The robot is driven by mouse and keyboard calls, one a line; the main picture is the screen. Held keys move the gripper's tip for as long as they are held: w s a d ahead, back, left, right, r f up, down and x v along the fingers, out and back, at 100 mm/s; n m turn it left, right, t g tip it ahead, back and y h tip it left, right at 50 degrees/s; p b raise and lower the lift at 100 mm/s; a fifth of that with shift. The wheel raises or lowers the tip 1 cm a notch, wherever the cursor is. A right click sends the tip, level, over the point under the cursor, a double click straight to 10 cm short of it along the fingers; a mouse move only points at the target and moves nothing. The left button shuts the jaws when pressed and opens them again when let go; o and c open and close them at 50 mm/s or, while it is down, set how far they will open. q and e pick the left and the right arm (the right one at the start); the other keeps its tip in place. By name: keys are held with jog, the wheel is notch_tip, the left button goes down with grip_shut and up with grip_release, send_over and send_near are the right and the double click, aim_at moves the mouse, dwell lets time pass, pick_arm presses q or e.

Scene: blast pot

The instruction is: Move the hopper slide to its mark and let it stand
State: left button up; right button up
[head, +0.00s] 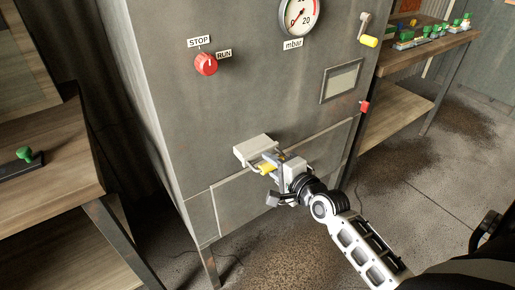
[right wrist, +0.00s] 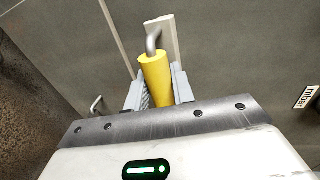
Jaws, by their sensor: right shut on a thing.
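A light grey block (head: 254,150) sticks out of the front of the grey cabinet, and a yellow handle (head: 266,168) sits just below it. I take this to be the hopper slide. My right gripper (head: 276,172) is at the handle. In the right wrist view, the yellow handle (right wrist: 156,78) stands between the fingers, which are shut on it. A bent metal rod (right wrist: 152,42) joins the handle to a pale plate (right wrist: 167,35) on the cabinet. The gripper hides the handle's lower end. I cannot make out the slide's mark. My left gripper is not in view.
The cabinet (head: 225,110) carries a red STOP/RUN knob (head: 206,64), a dial gauge (head: 300,15) and another yellow-handled lever (head: 368,40). Wooden benches stand left (head: 40,195) and right (head: 400,105). Floor in front of the cabinet is open, with brown grit.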

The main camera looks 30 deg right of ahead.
jog(key=shift+f+p+v, duration=0.1)
jog(key=shift+p+v, duration=0.1)
jog(key=shift+v, duration=0.45)
jog(key=shift+f+p+v, duration=0.15)
jog(key=shift+v, duration=0.55)
jog(key=o, duration=1.1)
jog(key=shift+c, duration=0.2)
jog(key=shift+s, duration=0.1)
jog(key=shift+c, duration=0.4)
jog(key=p+v, duration=0.2)
jog(key=v, duration=0.4)
jog(key=shift+s, duration=0.35)
jog(key=shift+d+r, duration=0.1)
jog(key=shift+r, duration=0.05)
